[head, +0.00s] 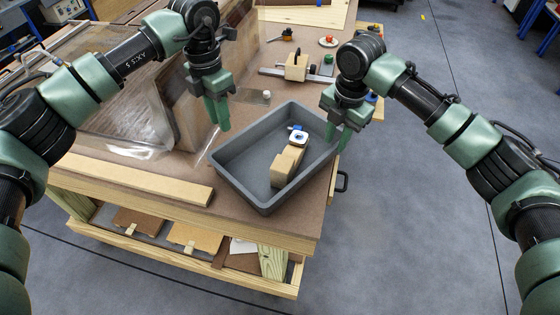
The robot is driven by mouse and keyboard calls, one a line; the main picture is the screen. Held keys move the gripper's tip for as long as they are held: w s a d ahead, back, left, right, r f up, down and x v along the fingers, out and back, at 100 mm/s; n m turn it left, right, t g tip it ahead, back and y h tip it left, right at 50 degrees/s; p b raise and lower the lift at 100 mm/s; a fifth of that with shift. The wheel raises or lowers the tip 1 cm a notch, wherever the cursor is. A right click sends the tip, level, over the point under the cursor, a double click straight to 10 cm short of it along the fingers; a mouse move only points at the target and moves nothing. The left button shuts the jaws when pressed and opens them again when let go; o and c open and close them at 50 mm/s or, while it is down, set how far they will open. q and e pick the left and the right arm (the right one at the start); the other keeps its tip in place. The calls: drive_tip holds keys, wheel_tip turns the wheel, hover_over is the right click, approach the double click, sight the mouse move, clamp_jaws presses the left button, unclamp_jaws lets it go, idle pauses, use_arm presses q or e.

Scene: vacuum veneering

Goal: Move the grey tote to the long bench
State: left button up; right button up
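The grey tote (237,187) sits upright on the brown-topped workbench (120,205) near its front right corner. Inside it lie a wooden block piece (288,165) and a small white and blue item (298,136). My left gripper (217,118) points down at the tote's far left wall, its fingers close together in this view; whether they touch the rim is unclear. My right gripper (337,135) points down at the tote's right wall, its fingers apart on either side of the rim; whether they press on it cannot be seen.
Clear sheeting and a curved form (160,105) cover the bench's left part. A wooden strip (140,180) lies in front. A wooden block (296,66) and clamp bar (310,76) lie behind the tote. Open floor (420,235) lies right.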

wheel_tip(320, 180, up, 6)
drive_tip(key=shift+d+r, duration=0.15)
drive_tip(key=shift+s, duration=0.1)
idle(0.5)
